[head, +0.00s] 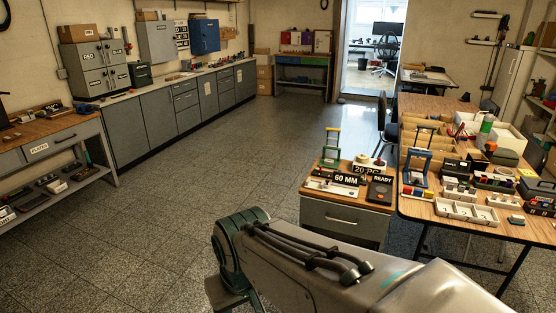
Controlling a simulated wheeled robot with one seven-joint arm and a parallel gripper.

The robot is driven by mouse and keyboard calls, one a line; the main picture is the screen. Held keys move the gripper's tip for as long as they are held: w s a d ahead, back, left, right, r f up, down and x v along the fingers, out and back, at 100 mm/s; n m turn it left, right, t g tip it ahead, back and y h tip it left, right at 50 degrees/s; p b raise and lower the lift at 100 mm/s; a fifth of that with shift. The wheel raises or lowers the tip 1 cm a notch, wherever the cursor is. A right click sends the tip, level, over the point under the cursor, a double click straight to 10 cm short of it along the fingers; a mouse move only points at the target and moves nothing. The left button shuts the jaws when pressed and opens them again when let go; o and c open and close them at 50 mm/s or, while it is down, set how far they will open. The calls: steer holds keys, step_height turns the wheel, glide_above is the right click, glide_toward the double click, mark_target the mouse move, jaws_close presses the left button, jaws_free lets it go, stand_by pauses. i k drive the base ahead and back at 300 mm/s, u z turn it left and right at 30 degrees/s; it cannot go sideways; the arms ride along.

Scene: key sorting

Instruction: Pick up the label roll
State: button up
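I cannot make out a label roll for certain at this distance. A small wooden-topped cabinet (343,222) stands ahead, right of the middle. On it are a yellow-and-green frame (331,148), a whitish item (368,161) by a "20 PC" sign, a "60 MM" sign (346,180) and a dark "READY" item (380,190). The wooden table (424,207) to its right holds many small things, among them a white compartment tray (466,211). My arm crosses the bottom of the view, in front of the cabinet. My gripper is not in view.
A workbench with drawers (62,136) stands at the left, and a long row of grey cabinets (150,121) runs along the left wall. A chair (385,120) stands behind the table. The speckled floor (200,165) is clear in the middle.

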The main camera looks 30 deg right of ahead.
mark_target(360, 159)
steer(key=z, duration=0.05)
steer(key=i, duration=2.2)
steer(key=z, duration=1.5)
steer(key=i, duration=0.85)
steer(key=z, duration=1.15)
steer(key=i, duration=0.3)
steer(key=z, duration=0.3)
